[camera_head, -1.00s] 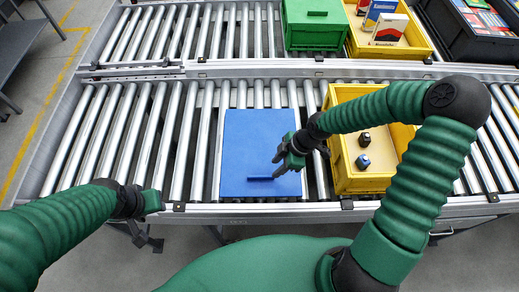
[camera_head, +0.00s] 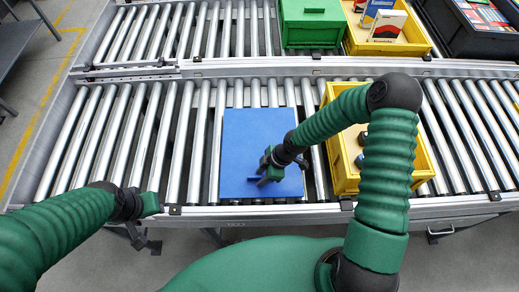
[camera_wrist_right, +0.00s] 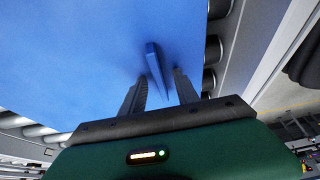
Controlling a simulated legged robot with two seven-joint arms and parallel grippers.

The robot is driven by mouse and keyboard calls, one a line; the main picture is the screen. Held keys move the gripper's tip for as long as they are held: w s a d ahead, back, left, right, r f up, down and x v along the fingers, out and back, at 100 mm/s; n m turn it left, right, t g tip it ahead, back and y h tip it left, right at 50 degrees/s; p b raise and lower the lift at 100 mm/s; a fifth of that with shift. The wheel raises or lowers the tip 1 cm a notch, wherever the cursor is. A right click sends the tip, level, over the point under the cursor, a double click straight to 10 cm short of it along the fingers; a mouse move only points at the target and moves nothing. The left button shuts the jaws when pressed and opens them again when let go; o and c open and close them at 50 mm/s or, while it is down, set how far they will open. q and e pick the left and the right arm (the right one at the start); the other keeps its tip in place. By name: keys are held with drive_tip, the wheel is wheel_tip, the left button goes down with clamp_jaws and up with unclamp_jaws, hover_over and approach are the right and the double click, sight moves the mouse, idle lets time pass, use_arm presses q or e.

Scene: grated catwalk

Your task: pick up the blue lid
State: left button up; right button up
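The blue lid (camera_head: 245,140) lies flat on the near roller conveyor, left of the yellow bin. Its raised handle (camera_wrist_right: 155,66) shows as a thin upright bar in the right wrist view. My right gripper (camera_head: 264,180) is low over the lid's near part and hides most of the handle in the head view. In the right wrist view its two fingers (camera_wrist_right: 160,88) are apart, one on each side of the handle, with gaps between. Whether the fingertips touch the lid is unclear. My left gripper (camera_head: 150,225) hangs in front of the conveyor's near edge, away from the lid.
A yellow bin (camera_head: 340,165) with small items stands right of the lid, partly behind my right arm. On the far conveyor are a green lidded bin (camera_head: 311,32), a yellow bin with boxes (camera_head: 385,48) and a black crate (camera_head: 480,45). Rollers left of the lid are bare.

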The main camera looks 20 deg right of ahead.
drive_tip(key=shift+a, duration=0.5)
drive_tip(key=c, duration=0.4)
clamp_jaws()
drive_tip(key=shift+d, duration=0.3)
drive_tip(key=shift+a, duration=0.15)
